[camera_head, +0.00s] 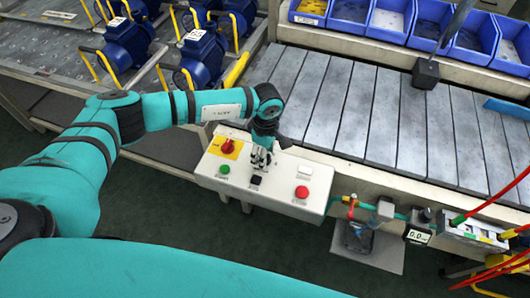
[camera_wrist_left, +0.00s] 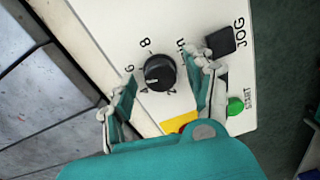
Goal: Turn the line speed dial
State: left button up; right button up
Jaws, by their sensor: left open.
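The line speed dial (camera_wrist_left: 160,70) is a round black knob on the white control panel (camera_head: 311,168), with printed numbers around it. In the left wrist view it sits between the two fingers of my left gripper (camera_wrist_left: 160,76). The fingers are spread, with white panel showing between each finger and the knob. In the head view my left gripper (camera_head: 262,158) points down over the middle of the panel and hides the dial. My right gripper is not in view.
The panel also carries a red switch on a yellow plate (camera_head: 226,147), a green button (camera_head: 224,169), a black jog button (camera_head: 256,180) and a red button (camera_head: 301,192). A slatted conveyor (camera_head: 370,115) runs behind. Blue pumps (camera_head: 203,57) stand on the left.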

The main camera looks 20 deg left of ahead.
pick_arm(q)
jog(key=shift+c, duration=0.4)
grip_shut()
